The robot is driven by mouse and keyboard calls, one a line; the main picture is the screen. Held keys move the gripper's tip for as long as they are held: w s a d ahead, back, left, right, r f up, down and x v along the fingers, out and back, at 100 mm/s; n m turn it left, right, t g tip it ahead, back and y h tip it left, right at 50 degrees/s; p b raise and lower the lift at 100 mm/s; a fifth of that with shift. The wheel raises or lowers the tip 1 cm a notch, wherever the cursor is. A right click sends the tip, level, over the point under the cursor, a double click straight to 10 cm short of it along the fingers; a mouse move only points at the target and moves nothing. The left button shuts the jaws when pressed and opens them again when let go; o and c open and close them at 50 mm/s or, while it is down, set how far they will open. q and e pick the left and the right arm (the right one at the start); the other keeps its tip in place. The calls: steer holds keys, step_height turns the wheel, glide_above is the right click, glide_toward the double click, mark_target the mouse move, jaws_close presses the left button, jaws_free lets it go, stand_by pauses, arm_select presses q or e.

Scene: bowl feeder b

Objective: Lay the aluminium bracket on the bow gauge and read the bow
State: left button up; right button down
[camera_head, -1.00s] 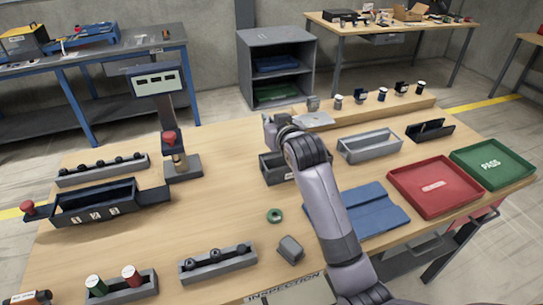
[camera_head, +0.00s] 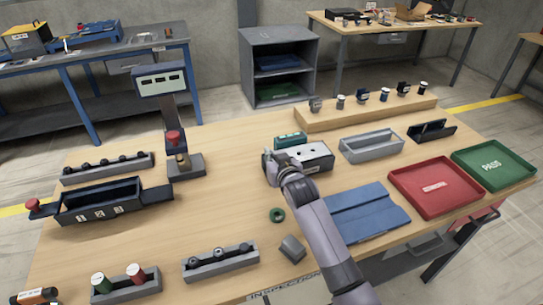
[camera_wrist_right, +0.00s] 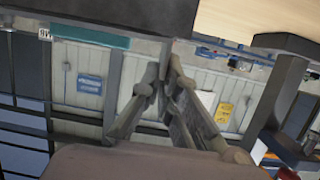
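The aluminium bracket (camera_head: 308,151), a light grey plate with dark holes, is over the top of a dark box with a small white label (camera_head: 312,169), which seems to be the bow gauge. I cannot tell whether it rests on the box or hovers just above. My right gripper (camera_head: 271,169) is at the bracket's left end. In the right wrist view its fingers (camera_wrist_right: 170,68) come together on a thin grey edge, and a wide grey piece spans the top. My left gripper is not in view.
A teal block (camera_head: 291,140) stands behind the gauge. A grey open tray (camera_head: 371,155) is to the right, with a red tray (camera_head: 417,205) and a green PASS tray (camera_head: 515,172) beyond. A blue mat (camera_head: 372,225) and green ring (camera_head: 277,215) lie in front.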

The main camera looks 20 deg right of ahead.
steer(key=shift+f, duration=0.55)
steer(key=c, duration=1.8)
jaws_free()
steer(key=shift+r, duration=0.35)
steer(key=b+v, duration=0.1)
steer(key=v, duration=1.1)
steer(key=shift+r, duration=0.25)
